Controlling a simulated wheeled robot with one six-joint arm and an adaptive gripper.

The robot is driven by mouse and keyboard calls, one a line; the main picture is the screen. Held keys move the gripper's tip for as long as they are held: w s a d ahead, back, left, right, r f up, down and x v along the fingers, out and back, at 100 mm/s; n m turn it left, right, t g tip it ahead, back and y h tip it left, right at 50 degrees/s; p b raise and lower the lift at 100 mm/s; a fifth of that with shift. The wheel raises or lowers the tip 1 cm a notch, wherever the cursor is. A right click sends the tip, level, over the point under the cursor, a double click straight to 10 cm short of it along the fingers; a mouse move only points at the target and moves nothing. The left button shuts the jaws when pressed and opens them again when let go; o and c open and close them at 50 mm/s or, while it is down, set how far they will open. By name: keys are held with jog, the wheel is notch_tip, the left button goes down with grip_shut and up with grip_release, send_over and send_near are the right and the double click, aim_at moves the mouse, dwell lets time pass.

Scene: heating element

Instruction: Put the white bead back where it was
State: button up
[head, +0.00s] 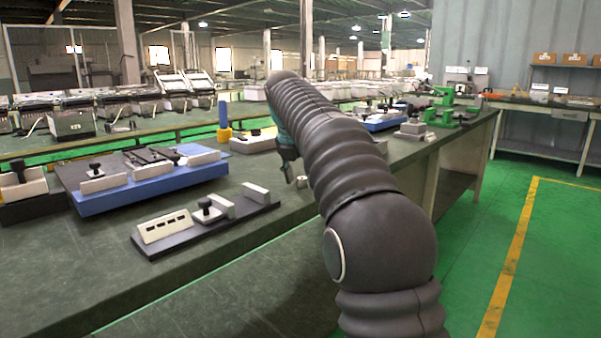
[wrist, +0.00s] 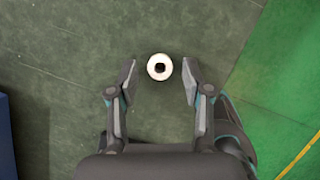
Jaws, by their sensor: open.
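The white bead (wrist: 159,74) is a short ring with a dark central hole, standing on the dark green bench top in the wrist view. In the head view a small pale piece (head: 301,181), seemingly the same bead, shows beside my arm. My gripper (wrist: 159,62) is open, with one finger on each side of the bead and a gap on both sides. In the head view my gripper (head: 291,168) is partly hidden behind my own arm. A black fixture plate (head: 155,250) with pale blocks, one of them slotted, and a black knob lies on the bench to the left.
A blue fixture (head: 130,197) lies farther left, and a blue edge (wrist: 6,140) shows in the wrist view. A blue post on a yellow base (head: 224,118) stands behind. Green clamps (head: 443,105) stand far right. The bench around the bead is clear; its edge lies to the right.

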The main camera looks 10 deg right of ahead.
jog(key=p+v, duration=0.1)
jog(key=v, duration=1.1)
jog(key=shift+p, duration=0.4)
jog(key=shift+a+r, duration=0.1)
jog(key=s+d+f+m+t+y, duration=0.1)
jog(key=s+f+m, duration=0.3)
jog(key=s+m, duration=0.45)
jog(key=s+d+f+m, duration=0.2)
jog(key=s+f+m, duration=0.1)
jog(key=s+m, duration=0.5)
jog(key=s+f+m+y, duration=0.1)
jog(key=s+f+m, duration=1.2)
jog(key=s+f, duration=0.6)
jog(key=shift+f+t, duration=0.4)
jog(key=shift+f, duration=0.3)
jog(key=shift+d, duration=0.1)
